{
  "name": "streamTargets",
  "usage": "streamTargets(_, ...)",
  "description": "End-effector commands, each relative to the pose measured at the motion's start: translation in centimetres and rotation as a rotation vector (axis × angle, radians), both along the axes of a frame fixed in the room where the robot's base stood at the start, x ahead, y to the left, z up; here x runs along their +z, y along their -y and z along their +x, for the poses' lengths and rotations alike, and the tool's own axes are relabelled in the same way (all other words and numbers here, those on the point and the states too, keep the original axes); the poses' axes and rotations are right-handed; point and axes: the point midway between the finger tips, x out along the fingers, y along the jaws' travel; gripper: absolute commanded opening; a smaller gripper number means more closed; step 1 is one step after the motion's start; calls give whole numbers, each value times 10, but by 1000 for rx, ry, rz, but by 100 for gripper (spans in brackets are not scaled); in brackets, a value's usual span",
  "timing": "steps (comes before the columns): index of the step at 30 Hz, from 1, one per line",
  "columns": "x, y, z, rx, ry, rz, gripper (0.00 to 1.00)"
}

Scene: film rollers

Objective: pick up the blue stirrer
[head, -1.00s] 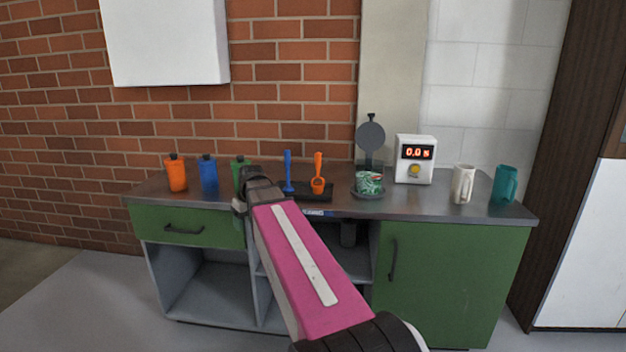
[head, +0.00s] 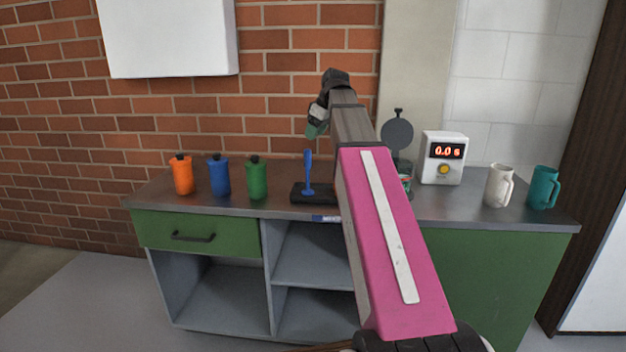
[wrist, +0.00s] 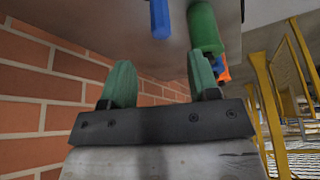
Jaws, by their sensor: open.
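The blue stirrer (head: 308,172) stands upright in a dark stand (head: 298,194) on the counter in the head view. My gripper (head: 315,130) is above the stirrer's top and slightly right of it in the picture, apart from it. In the wrist view my green fingers (wrist: 160,82) are spread with nothing between them. A slim blue piece (wrist: 160,18) at the top edge there looks like the stirrer's handle, but I cannot be sure. The orange stirrer is hidden behind my arm.
Orange (head: 183,176), blue (head: 219,177) and green (head: 256,178) bottles stand left of the stand. A white display box (head: 442,158), a white mug (head: 499,186) and a teal mug (head: 543,188) stand at right. A brick wall (head: 175,110) rises behind the counter.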

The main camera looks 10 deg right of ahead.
Motion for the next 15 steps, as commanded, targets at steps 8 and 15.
streamTargets(8, -33, -10, 8, -2, -1, 0, 55)
streamTargets(15, -52, -16, 13, -2, -1, -1, 55)
